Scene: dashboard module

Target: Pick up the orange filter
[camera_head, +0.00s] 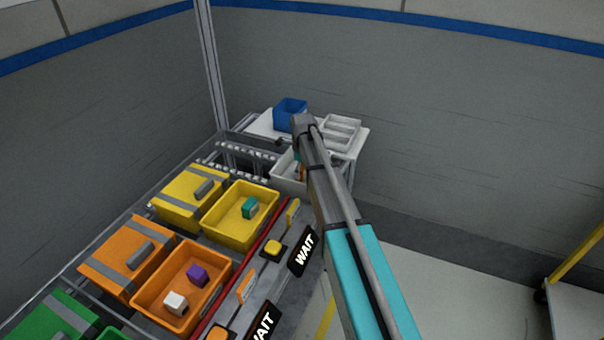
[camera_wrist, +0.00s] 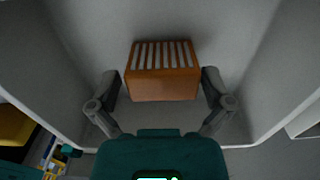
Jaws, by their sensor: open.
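The orange filter (camera_wrist: 162,84) is a block with pale slats on top. It lies in a white bin (camera_wrist: 258,110) and fills the middle of the wrist view. My gripper (camera_wrist: 160,80) is open, with one finger on each side of the filter. The left finger is very close to its side and the right finger is also close; I cannot tell whether either touches.
A blue bin (camera_head: 290,112) and a white divided tray (camera_head: 341,131) stand near the white bin. Yellow (camera_head: 262,232) and orange (camera_head: 212,311) bins with small blocks line the left. Bin walls rise around my gripper.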

